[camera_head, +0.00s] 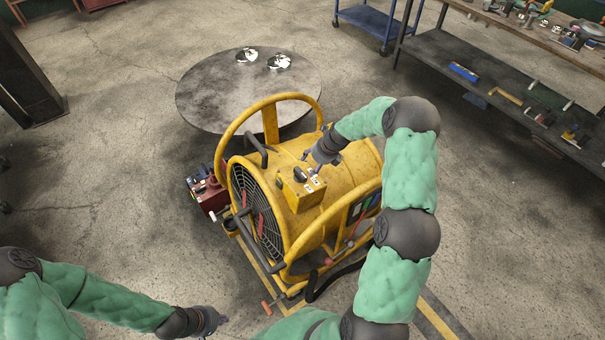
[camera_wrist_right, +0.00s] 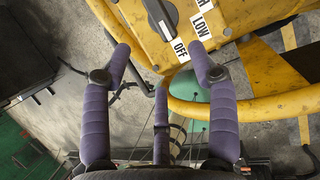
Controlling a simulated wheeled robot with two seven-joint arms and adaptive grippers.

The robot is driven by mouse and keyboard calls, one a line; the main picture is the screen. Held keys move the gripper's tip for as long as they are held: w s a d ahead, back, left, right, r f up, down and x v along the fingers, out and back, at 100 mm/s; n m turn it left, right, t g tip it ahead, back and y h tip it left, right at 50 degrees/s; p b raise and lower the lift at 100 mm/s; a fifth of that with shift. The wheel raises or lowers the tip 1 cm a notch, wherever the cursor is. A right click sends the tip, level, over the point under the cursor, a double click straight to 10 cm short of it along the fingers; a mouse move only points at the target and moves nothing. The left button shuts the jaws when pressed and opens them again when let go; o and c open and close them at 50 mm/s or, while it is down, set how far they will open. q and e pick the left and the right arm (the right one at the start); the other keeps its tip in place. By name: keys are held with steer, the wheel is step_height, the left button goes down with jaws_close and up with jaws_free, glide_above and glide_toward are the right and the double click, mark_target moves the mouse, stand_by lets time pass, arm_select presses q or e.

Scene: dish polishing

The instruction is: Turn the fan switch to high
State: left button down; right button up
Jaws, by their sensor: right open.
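The yellow drum fan (camera_head: 305,215) stands on the floor at the centre of the head view. Its yellow switch box (camera_head: 300,192) is on top, with a black switch knob (camera_head: 300,174). In the right wrist view the knob (camera_wrist_right: 160,14) is at the top edge, partly cut off, near white OFF (camera_wrist_right: 180,49) and LOW (camera_wrist_right: 201,26) labels. No HIGH label is readable. My right gripper (camera_head: 312,158) is at the box beside the knob. Its purple fingers (camera_wrist_right: 160,62) are spread, empty, apart from the knob. My left gripper (camera_head: 218,320) is low at left, away from the fan; its fingers are too small to read.
A round dark table (camera_head: 220,95) with two shiny dishes stands behind the fan. A red machine (camera_head: 208,195) sits at the fan's left. A yellow tubular frame (camera_head: 232,125) surrounds the fan.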

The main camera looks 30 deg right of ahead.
mark_target(302, 175)
steer(key=b+x, duration=0.1)
steer(key=x, duration=0.9)
steer(key=shift+b, duration=0.3)
steer(key=c, duration=1.1)
